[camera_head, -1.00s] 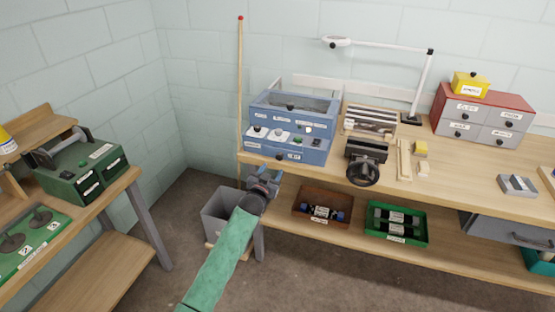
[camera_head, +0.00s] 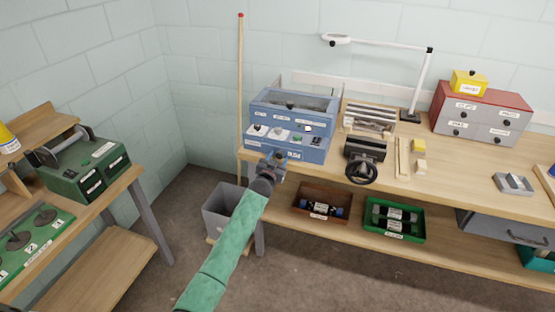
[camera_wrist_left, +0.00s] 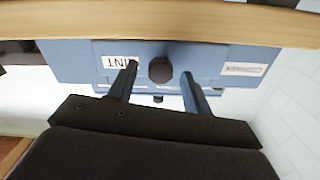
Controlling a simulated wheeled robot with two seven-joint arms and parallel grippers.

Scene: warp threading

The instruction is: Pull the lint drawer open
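The blue machine (camera_head: 292,112) stands on the wooden bench at its left end. Its lint drawer (camera_head: 310,155) is the low front panel with a white LINT label, and it looks closed. In the left wrist view the drawer front (camera_wrist_left: 205,62) shows upside down, with a dark round knob (camera_wrist_left: 160,70). My left gripper (camera_head: 275,156) is at the drawer front, and in the wrist view its two fingers (camera_wrist_left: 159,74) are open, one on each side of the knob, with gaps between. The gripper partly hides the drawer in the head view. My right gripper is not in view.
The wooden bench edge (camera_wrist_left: 200,20) runs close to the drawer. A grey bin (camera_head: 218,212) stands on the floor below. A vise-like device with a black handwheel (camera_head: 361,172) is right of the machine. A brown tray (camera_head: 318,196) and a green tray (camera_head: 394,212) sit on the lower shelf.

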